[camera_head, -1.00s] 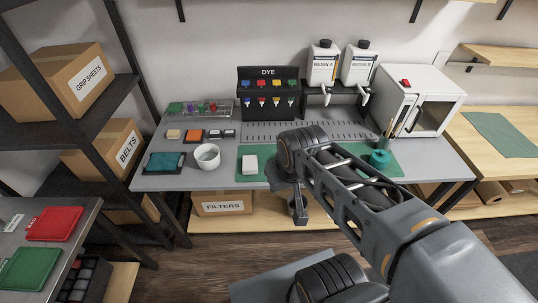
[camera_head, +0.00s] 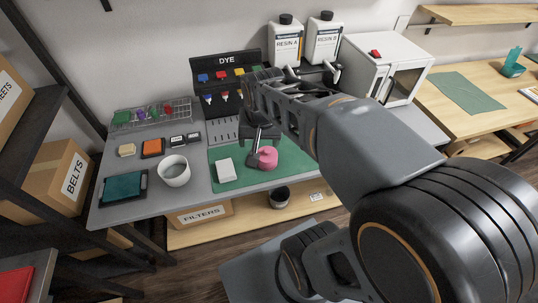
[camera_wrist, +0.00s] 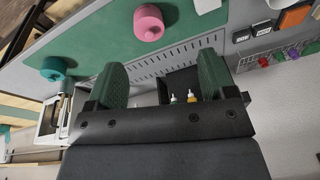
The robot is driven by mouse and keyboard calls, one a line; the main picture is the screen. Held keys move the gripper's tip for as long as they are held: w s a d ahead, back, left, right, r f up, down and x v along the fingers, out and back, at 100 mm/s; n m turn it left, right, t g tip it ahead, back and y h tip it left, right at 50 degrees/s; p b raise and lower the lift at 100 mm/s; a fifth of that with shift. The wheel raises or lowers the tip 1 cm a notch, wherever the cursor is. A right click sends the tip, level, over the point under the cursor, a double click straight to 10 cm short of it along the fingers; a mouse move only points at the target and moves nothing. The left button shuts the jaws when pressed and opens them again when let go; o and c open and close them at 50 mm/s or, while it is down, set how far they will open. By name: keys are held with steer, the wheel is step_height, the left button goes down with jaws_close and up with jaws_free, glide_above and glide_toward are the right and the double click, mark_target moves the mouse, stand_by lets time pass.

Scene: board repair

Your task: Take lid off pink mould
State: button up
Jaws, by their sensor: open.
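The pink mould (camera_head: 268,158) sits on the green mat (camera_head: 292,160) on the grey workbench, partly behind my gripper in the head view. In the wrist view the pink mould (camera_wrist: 148,20) is at the top, a round body with a small knob-like part facing the camera. My gripper (camera_wrist: 160,78) is open, with two green-padded fingers and nothing between them. The mould lies outside the finger gap. In the head view my gripper (camera_head: 257,146) hangs close to the mould, and contact cannot be told. I cannot make out a lid seam.
A teal mould (camera_wrist: 53,68) stands on the mat in the wrist view. The dye rack (camera_head: 226,75), resin bottles (camera_head: 285,42) and white oven (camera_head: 385,68) stand behind.

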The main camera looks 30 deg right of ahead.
mark_target(267, 150)
steer(key=o, duration=0.4)
steer(key=w+d+f+m+g+b, duration=0.2)
steer(key=w+d+f+m+b, duration=0.1)
steer(key=w+d+f+m, duration=0.3)
steer(key=w+f+m, duration=0.2)
steer(key=w+m, duration=0.1)
steer(key=shift+w+d+b, duration=0.3)
steer(key=shift+w, duration=0.05)
steer(key=shift+m+g, duration=0.3)
steer(key=shift+m, duration=0.3)
steer(key=f, duration=0.6)
steer(key=d+f+b, duration=0.1)
steer(key=f, duration=0.1)
steer(key=shift+w+f, duration=0.4)
steer(key=shift+w+d+f, duration=0.1)
steer(key=shift+w+f, duration=0.05)
steer(key=shift+f, duration=2.75)
